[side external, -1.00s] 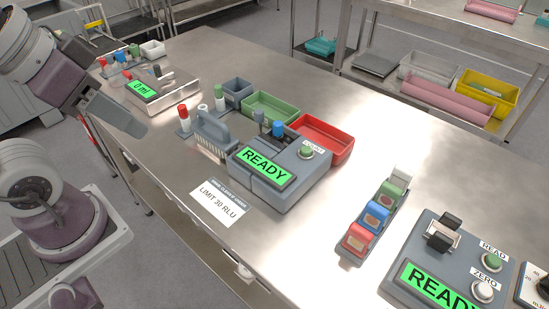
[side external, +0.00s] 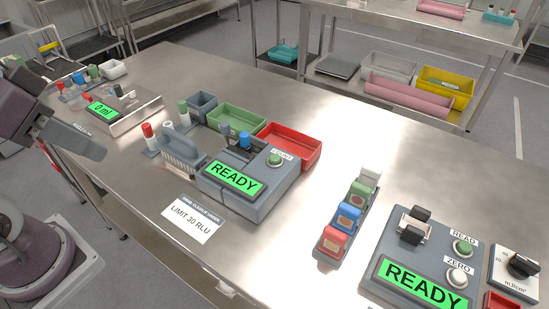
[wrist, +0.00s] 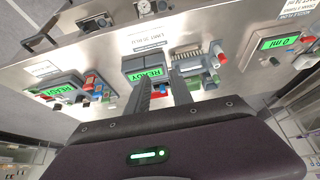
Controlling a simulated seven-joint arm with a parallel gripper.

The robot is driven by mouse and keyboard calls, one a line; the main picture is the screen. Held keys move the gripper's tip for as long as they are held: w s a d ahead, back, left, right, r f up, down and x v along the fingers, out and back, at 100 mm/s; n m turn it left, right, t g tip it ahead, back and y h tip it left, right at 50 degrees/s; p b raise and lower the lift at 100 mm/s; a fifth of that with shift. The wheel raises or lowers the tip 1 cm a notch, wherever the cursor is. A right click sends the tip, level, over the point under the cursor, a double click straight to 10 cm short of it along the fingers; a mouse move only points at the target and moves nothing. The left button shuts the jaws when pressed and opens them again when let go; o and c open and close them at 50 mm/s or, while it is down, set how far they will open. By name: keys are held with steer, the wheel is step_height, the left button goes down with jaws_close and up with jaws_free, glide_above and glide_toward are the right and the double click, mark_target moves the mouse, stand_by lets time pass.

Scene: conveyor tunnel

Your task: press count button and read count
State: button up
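The counting device (side external: 255,199) is a grey box on the steel bench, with a green screen (side external: 233,178) reading READY. Its green round button (side external: 275,160) sits on top at the right, below a COUNT label. My gripper (side external: 98,155) is at the left of the side view, beyond the bench's near-left edge and well apart from the device. In the wrist view my gripper (wrist: 162,78) shows two separated fingers with nothing between them. The device's READY screen (wrist: 152,75) shows between and beyond the fingertips there; the button cannot be made out.
A LIMIT 30 RLU card (side external: 190,222) lies before the device. Green (side external: 236,119) and red (side external: 291,146) trays stand behind it, a grey rack (side external: 182,153) left. A second READY device (side external: 415,270), with READ and ZERO buttons, stands right.

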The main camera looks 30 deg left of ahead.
jaws_close()
stand_by(1.4)
